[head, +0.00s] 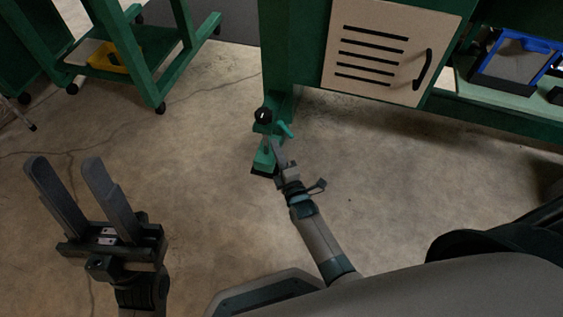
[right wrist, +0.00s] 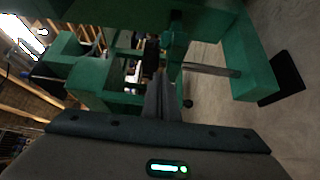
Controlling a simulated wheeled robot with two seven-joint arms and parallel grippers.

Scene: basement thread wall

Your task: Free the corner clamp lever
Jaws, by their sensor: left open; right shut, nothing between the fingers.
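The teal corner clamp lever (head: 285,130) sticks out low at the corner leg of the green bench, beside a round black knob (head: 263,115). In the right wrist view a teal upright part (right wrist: 174,42), probably the lever, stands just beyond the fingertips. My right gripper (head: 275,143) is shut and empty, with its fingers right at the lever; I cannot tell whether they touch it. Its closed fingers also show in the right wrist view (right wrist: 160,98). My left gripper (head: 64,162) is open and empty above the floor at the left, well away from the clamp.
The green bench has a beige slotted door (head: 370,50) with a black handle (head: 422,70). A blue-rimmed tray (head: 517,62) sits on its shelf at the right. A green wheeled cart (head: 140,70) carrying a yellow item (head: 107,57) stands at back left. The concrete floor between is clear.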

